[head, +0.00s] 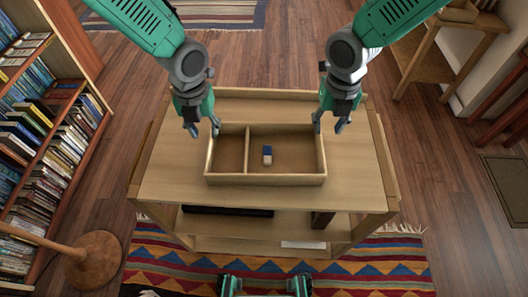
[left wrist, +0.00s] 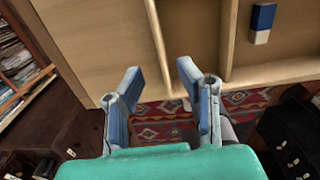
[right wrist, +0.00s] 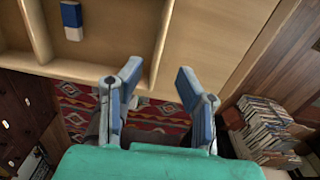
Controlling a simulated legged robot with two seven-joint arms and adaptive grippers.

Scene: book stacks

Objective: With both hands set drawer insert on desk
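The drawer insert (head: 265,181) is a shallow wooden tray with one divider, and it appears to rest level on the light wooden desk (head: 170,172). My left gripper (head: 204,128) is open at its far left corner, and my right gripper (head: 328,128) is open at its far right corner. In the left wrist view, the insert's side wall (left wrist: 156,42) lines up with the gap between the fingers (left wrist: 158,80). The right wrist view likewise shows the other side wall (right wrist: 162,42) near the gap between spread fingers (right wrist: 158,75). Whether any finger touches the insert is unclear.
A small blue and white block (head: 267,155) lies in the insert's larger compartment. The desk top is bare around the insert. A bookshelf (head: 50,130) and a round wooden base (head: 95,258) stand at left. A patterned rug (head: 280,268) lies before the desk.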

